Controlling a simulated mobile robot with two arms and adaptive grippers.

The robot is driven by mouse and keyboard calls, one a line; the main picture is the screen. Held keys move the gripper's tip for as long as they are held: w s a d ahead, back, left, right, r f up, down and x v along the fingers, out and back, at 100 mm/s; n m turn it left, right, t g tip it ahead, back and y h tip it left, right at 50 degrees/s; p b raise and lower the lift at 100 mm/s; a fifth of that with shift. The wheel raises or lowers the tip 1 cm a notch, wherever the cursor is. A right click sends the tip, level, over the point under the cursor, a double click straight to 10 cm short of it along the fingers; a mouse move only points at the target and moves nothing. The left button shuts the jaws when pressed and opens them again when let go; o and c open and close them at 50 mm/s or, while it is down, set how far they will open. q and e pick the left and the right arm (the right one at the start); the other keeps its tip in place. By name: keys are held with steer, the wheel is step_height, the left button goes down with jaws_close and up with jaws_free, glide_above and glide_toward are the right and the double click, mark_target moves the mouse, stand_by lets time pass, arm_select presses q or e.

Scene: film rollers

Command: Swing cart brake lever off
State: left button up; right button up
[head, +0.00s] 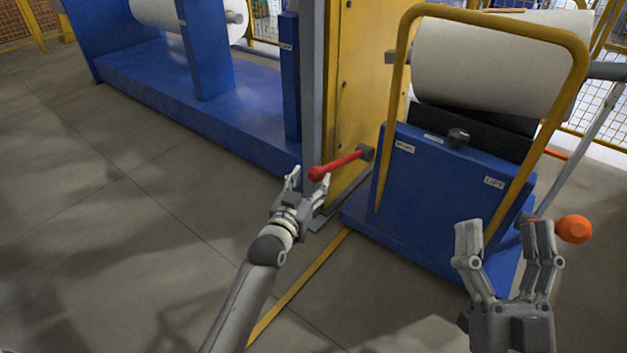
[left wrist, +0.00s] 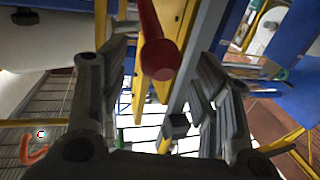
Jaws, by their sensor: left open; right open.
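The cart (head: 450,190) is blue with a yellow hoop handle and carries a large white roll. The red brake lever (head: 342,163) sticks out to the left from the cart's left side, its rounded knob at the free end. A small label, too small to read surely, is on the panel near it. My left gripper (head: 307,183) is open just below the knob. In the left wrist view the red knob (left wrist: 160,58) shows between the spread fingers, with no grip on it. My right gripper (head: 505,232) is open and empty in front of the cart's right side.
An orange knob (head: 574,229) shows just right of my right gripper, on the side with the label reading LIFT. A black knob (head: 458,137) is on the cart's front. A yellow machine post (head: 358,80) and a blue machine base (head: 190,105) stand behind. Floor at left is clear.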

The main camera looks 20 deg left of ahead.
arm_select(q)
steer(key=shift+w+d+b, duration=0.1)
steer(key=shift+w+b, duration=0.2)
steer(key=shift+w, duration=0.85)
arm_select(e)
steer(key=shift+s+d+r+t+y, duration=0.15)
steer(key=shift+s+r+t+y, duration=0.35)
steer(key=shift+s+r+t, duration=0.65)
steer(key=shift+r, duration=0.15)
arm_select(q)
jaws_close()
